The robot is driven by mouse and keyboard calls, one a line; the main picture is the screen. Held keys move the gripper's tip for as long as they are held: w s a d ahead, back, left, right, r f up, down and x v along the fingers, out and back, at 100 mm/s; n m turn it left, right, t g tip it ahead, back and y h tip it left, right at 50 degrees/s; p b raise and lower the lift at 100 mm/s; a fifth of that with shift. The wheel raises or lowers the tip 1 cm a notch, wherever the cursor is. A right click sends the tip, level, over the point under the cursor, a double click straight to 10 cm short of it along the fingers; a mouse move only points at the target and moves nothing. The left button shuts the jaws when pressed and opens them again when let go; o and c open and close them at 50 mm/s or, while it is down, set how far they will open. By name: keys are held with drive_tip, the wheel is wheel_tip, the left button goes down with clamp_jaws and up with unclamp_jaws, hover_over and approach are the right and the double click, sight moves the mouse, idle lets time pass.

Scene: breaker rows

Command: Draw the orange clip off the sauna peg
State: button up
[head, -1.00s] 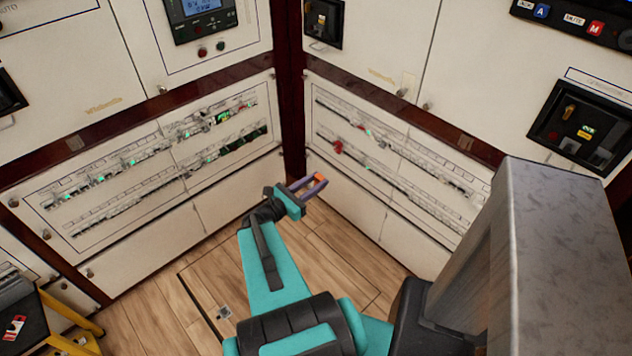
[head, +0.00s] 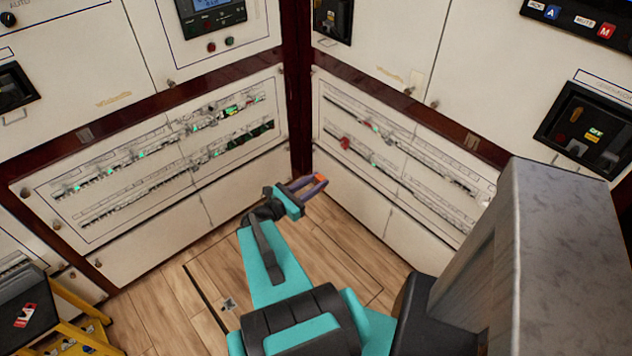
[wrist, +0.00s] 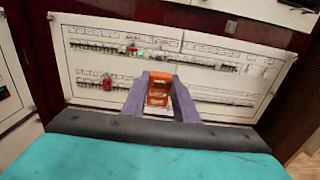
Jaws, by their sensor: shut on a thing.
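My gripper (head: 311,187) is shut on the orange clip (head: 319,178), which shows between the fingertips in the head view. In the wrist view the orange clip (wrist: 158,90) sits between the two purple fingers of my gripper (wrist: 159,92), with the breaker panel behind it. In the head view the gripper and clip are out in front of the right-hand panel, over the wooden floor. The sauna peg cannot be made out; the labels are too small to read.
The right-hand breaker panel (head: 400,150) has two rows and a red item (head: 345,143) on its lower row. The left-hand panel (head: 150,165) meets it at a dark corner post. A yellow step frame (head: 75,315) stands at lower left. Wooden floor (head: 330,235) is open below.

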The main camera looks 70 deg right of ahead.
drive_tip(key=shift+p+v, duration=0.45)
drive_tip(key=shift+v, duration=0.9)
drive_tip(key=p+v, duration=0.1)
drive_tip(key=v, duration=0.5)
drive_tip(key=shift+w+a, duration=0.15)
drive_tip(key=shift+a, duration=0.2)
idle(0.5)
idle(0.6)
drive_tip(key=w+a+r+n+t+h, duration=0.1)
drive_tip(key=w+a+r+n+t, duration=0.25)
drive_tip(key=w+a, duration=0.65)
drive_tip(key=w+a+r+n+t+h, duration=0.15)
drive_tip(key=w+a+r+t, duration=0.4)
drive_tip(key=w, duration=0.85)
drive_tip(key=w+a+r+n+t+y, duration=0.1)
drive_tip(key=w+a+r+n+t, duration=0.1)
drive_tip(key=a, duration=0.7)
drive_tip(key=w+a+r+n+t+y, duration=0.2)
drive_tip(key=w+a+r+n+t, duration=0.1)
drive_tip(key=w+a+r, duration=0.3)
drive_tip(key=w+a+r+n+t+y, duration=0.1)
drive_tip(key=w+a+r+n+t, duration=0.2)
drive_tip(key=w+a, duration=0.4)
drive_tip(key=a+r+t, duration=0.1)
drive_tip(key=a+t, duration=0.1)
drive_tip(key=a, duration=0.4)
drive_tip(key=shift+y, duration=0.35)
